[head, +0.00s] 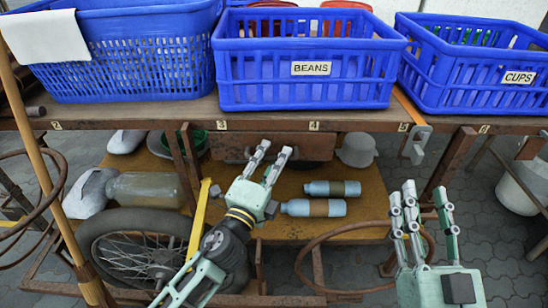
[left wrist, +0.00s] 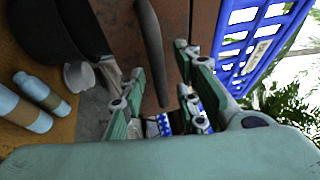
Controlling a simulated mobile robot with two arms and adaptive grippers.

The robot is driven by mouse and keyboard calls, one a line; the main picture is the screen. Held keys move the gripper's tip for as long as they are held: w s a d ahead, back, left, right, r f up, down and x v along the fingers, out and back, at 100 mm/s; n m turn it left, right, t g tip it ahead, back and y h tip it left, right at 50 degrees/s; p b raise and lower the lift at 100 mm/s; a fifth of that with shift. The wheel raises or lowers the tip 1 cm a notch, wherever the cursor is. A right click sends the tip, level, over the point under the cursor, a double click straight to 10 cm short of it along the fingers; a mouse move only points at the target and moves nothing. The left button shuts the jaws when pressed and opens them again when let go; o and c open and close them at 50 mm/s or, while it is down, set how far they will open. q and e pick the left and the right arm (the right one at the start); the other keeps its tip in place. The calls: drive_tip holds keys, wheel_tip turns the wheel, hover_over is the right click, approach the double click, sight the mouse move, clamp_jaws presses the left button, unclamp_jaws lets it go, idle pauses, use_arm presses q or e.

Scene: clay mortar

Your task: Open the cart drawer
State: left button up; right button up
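The rusty brown drawer (head: 312,148) sits under the cart's tabletop, between labels 3 and 4, and looks closed. Its brown front also shows in the left wrist view (left wrist: 188,20), with a long dark bar handle (left wrist: 150,45). My left gripper (head: 276,149) is in front of the drawer, its fingers spread and pointing at it. In the left wrist view the end of the handle lies between the open fingers (left wrist: 160,100); I cannot tell whether they touch it. My right gripper (head: 424,190) is open and empty, away from the drawer at the right.
Blue crates (head: 305,90) stand on the cart top. The lower shelf (head: 345,230) holds two pale blue bottles (head: 315,207) and a glass jar (head: 145,188). A spoked wheel (head: 135,250) is at the lower left.

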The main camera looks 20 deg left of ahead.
use_arm(q)
drive_tip(key=shift+w, duration=0.25)
clamp_jaws()
idle(0.5)
